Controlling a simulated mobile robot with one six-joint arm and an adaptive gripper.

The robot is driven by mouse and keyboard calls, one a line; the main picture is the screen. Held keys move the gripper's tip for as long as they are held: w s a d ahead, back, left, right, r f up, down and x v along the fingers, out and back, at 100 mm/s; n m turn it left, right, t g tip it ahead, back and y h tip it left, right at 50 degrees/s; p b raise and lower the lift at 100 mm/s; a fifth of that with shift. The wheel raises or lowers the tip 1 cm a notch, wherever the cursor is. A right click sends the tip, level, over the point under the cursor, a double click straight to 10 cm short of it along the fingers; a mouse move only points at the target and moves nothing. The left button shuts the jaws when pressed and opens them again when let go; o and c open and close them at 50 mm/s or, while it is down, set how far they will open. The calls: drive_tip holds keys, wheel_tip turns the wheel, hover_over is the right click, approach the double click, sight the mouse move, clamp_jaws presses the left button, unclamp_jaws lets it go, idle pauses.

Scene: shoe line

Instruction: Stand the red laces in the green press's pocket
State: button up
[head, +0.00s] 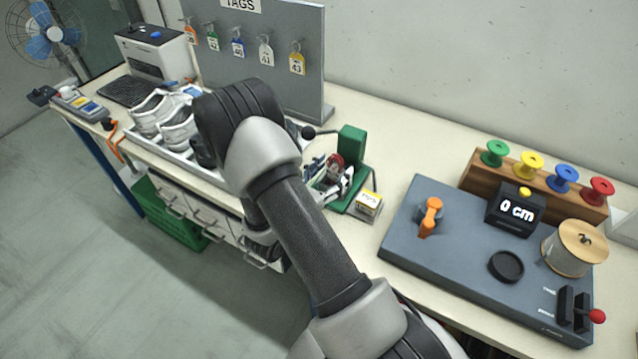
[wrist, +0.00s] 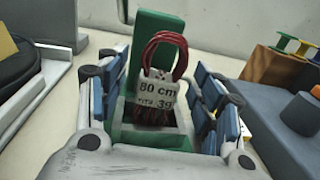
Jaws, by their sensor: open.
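The red laces (wrist: 165,50) are a looped bundle with a white tag reading 80 cm and 39. They stand roughly upright in the pocket of the green press (wrist: 140,27), in front of its tall back plate; their lower end appears to be inside the pocket. My gripper (wrist: 160,90) is open, with its blue-padded fingers on either side of the laces and visible gaps to both. In the head view the green press (head: 351,140) stands at mid bench, and my gripper (head: 331,178) is at it, partly hiding the laces (head: 335,161).
A small yellow-and-white box (head: 369,204) stands close to the right of the press. The grey measuring board (head: 400,240) and spool rack (head: 470,182) are farther right. A tray with white shoes (head: 165,118) is left of my arm. The tag board (head: 312,70) rises behind.

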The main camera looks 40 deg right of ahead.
drive_tip(key=v, duration=1)
drive_tip(key=shift+s+a+r, duration=0.1)
drive_tip(key=shift+a, duration=0.15)
drive_tip(key=s+r+m+g+y, duration=0.6)
drive_tip(key=s+r+m+g, duration=0.3)
drive_tip(key=s+r+m, duration=0.35)
drive_tip(key=s+a+r+m+t+y, duration=0.2)
drive_tip(key=a+r+m+t+y, duration=0.1)
drive_tip(key=a, duration=0.4)
drive_tip(key=s+a+r+m+t+y, duration=0.2)
drive_tip(key=a+r+m+t+y, duration=0.2)
drive_tip(key=a+y, duration=0.4)
drive_tip(key=shift+a+m+t, duration=0.25)
drive_tip(key=shift+m+t, duration=0.6)
drive_tip(key=shift+t, duration=0.05)
